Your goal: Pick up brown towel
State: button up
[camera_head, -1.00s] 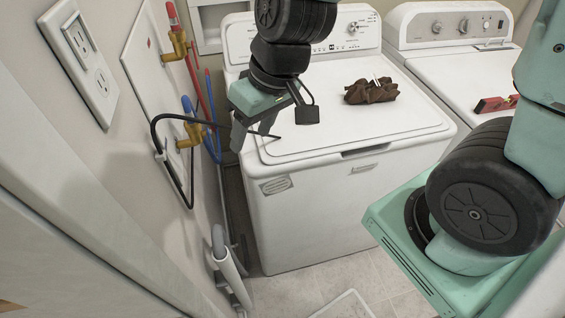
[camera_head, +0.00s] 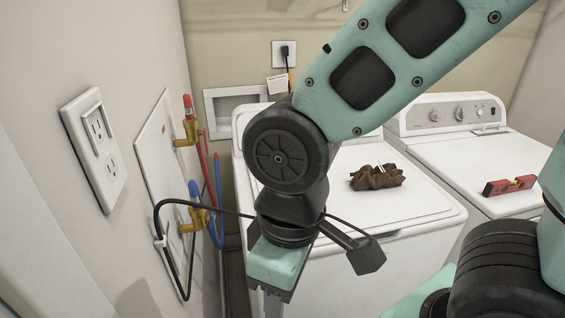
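The brown towel (camera_head: 377,178) lies crumpled in a small heap on the white lid of the left washing machine (camera_head: 436,214). A thin light-coloured item lies on top of it. My gripper (camera_head: 272,304) points down at the bottom of the picture, in front of and to the left of the towel, well apart from it. Its fingertips are cut off by the lower edge, so I cannot tell whether it is open or shut. The towel is in full view.
A second white machine (camera_head: 480,160) stands to the right with a red spirit level (camera_head: 509,186) on it. The left wall carries an outlet (camera_head: 98,148), a valve panel (camera_head: 165,165), and red and blue hoses. A black cable (camera_head: 160,226) loops near my arm.

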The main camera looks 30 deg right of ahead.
aim_at(387, 175)
jog(key=i+l+z, duration=0.15)
jog(key=l, duration=0.25)
jog(key=l+z, duration=0.1)
jog(key=l, duration=0.3)
jog(key=i+l+z, duration=0.15)
jog(key=l, duration=0.2)
jog(key=i+l+z, duration=0.15)
jog(key=l, duration=0.25)
